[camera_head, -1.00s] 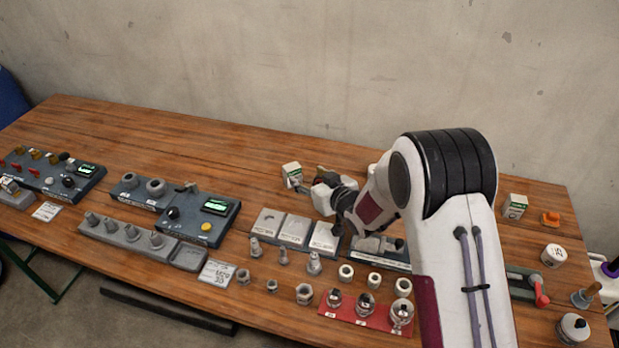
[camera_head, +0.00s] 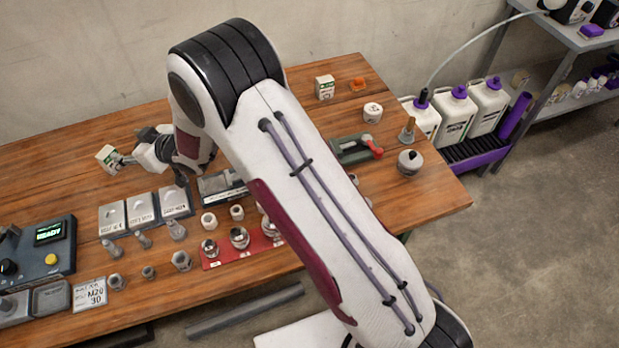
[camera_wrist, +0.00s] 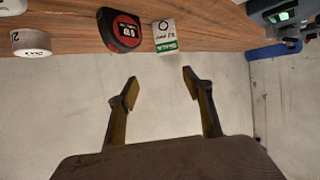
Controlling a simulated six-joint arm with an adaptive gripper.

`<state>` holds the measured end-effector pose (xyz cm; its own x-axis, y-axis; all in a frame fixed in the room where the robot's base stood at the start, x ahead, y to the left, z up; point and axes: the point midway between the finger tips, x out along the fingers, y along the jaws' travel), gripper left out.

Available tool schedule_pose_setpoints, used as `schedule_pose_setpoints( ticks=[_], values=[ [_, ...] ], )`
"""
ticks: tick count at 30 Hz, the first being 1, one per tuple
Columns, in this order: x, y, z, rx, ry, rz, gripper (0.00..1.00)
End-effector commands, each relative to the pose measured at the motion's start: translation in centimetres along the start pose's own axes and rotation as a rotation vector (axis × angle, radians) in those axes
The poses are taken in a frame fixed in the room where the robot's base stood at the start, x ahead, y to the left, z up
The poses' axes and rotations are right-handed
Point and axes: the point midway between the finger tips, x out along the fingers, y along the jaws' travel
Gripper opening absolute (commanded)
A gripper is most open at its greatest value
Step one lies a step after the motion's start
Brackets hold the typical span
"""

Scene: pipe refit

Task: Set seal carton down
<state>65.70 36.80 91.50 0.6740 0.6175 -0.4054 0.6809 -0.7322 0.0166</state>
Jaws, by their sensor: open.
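A white carton with a green label (camera_head: 108,157) is at the back left of the wooden table in the head view, just past my gripper's tips. It also shows in the wrist view (camera_wrist: 164,36), on the table, with its green end toward the fingers. My gripper (camera_wrist: 158,88) is open, with nothing between its fingers. In the wrist view a gap shows between the fingertips and the carton. In the head view my gripper (camera_head: 127,160) points left at the carton, and its fingers are small and partly hidden by my wrist.
A red-and-black tape measure (camera_wrist: 120,32) lies close beside the carton. A white roll (camera_wrist: 31,43) is farther left in the wrist view. Another white-and-green carton (camera_head: 325,88) stands at the back right. Grey plates (camera_head: 142,209) lie in front of my gripper. The table behind the plates is mostly clear.

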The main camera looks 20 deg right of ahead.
Motion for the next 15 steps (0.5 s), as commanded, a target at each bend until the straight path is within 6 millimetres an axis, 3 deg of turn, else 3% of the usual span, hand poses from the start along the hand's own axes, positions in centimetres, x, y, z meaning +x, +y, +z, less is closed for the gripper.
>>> schedule_pose_setpoints(
  ticks=[15],
  values=[
    [-10.5, 7.8, -5.4, 0.035, -0.123, 0.208, 0.50]
  ],
)
